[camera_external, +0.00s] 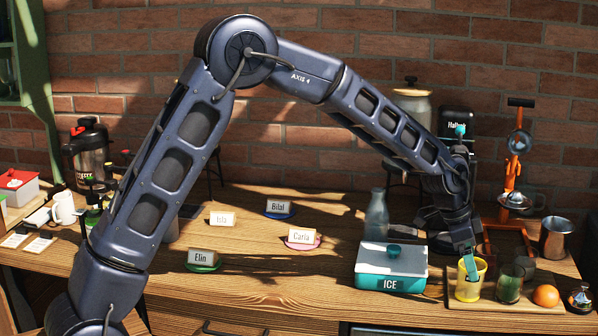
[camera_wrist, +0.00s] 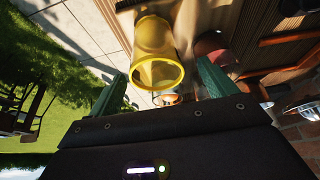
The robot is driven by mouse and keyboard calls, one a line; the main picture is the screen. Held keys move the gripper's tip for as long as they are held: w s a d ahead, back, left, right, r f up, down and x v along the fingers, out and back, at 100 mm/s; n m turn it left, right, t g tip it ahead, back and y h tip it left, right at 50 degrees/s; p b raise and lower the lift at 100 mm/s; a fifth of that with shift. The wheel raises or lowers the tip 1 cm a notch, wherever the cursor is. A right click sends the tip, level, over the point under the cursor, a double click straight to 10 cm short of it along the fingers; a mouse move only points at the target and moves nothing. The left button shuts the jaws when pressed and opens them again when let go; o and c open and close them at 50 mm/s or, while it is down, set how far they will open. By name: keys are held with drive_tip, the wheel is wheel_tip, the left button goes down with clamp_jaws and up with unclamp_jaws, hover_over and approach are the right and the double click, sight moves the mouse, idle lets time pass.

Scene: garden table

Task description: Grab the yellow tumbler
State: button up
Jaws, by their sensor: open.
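The yellow tumbler (camera_external: 470,279) stands upright near the front right of the wooden table, just right of the ice box. My gripper (camera_external: 469,266) is directly at the tumbler in the external view, with a teal finger overlapping its rim. In the wrist view, the yellow tumbler (camera_wrist: 157,58) lies ahead between the two green fingers of my gripper (camera_wrist: 166,92), its open rim facing the camera. The fingers are spread apart, with visible gaps beside the rim. I cannot tell whether either finger touches the glass.
A dark green glass (camera_external: 510,283) stands close on the right, then an orange (camera_external: 545,296) and a bell (camera_external: 580,298). The teal ice box (camera_external: 391,268) is close on the left. A juicer (camera_external: 516,160) and a metal cup (camera_external: 555,238) stand behind. Name cards occupy the middle.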

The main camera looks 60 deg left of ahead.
drive_tip(key=x, duration=0.4)
drive_tip(key=shift+s+d+f, duration=0.1)
drive_tip(key=shift+d+f, duration=0.1)
drive_tip(key=shift+f, duration=0.15)
drive_tip(key=c, duration=1.1)
